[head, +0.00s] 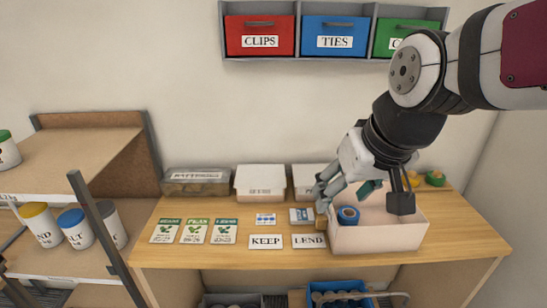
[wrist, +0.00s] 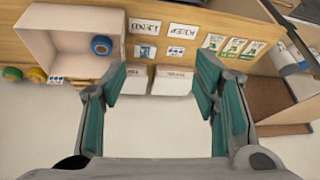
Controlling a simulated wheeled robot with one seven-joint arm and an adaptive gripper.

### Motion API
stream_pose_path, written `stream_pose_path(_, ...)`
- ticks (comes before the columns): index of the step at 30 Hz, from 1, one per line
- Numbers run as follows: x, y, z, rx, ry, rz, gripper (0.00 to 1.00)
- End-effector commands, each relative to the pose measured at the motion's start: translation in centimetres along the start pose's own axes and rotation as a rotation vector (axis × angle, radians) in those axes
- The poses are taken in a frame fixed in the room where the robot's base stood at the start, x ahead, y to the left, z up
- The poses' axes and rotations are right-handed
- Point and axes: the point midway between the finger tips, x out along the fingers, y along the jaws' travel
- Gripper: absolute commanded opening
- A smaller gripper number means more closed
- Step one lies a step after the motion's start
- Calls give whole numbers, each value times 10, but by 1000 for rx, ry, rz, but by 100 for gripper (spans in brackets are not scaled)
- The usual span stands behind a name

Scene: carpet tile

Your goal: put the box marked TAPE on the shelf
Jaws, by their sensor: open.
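No label that I can read says TAPE. A clear lidded box (head: 196,181) and two white lidded boxes, one in the middle (head: 260,182) and one to its right (head: 307,180), stand along the wall at the back of the table; their labels are too small to read. The white boxes also show in the wrist view (wrist: 172,82). My gripper (head: 362,188) is open and empty, above the table near a pale open box (head: 375,236). In the wrist view my gripper (wrist: 160,98) has its fingers wide apart. A shelf unit (head: 85,152) stands at the left.
A blue roll (head: 348,214) is at the pale box's left end. Cards marked KEEP (head: 265,241) and LEND (head: 309,241) and several seed packets (head: 194,231) lie in front. Jars (head: 76,228) crowd the lower shelf. Wall bins CLIPS (head: 260,36) and TIES (head: 334,37) hang above.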

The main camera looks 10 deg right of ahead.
Motion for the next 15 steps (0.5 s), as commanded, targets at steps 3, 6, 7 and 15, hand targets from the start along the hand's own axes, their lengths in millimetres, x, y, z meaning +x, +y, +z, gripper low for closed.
stream_pose_path(3,66,17,-32,44,-25,12,55)
stream_pose_path(6,114,34,-53,74,-36,33,55)
stream_pose_path(7,128,40,-58,83,-40,41,55)
stream_pose_path(15,216,81,-83,129,-56,110,55)
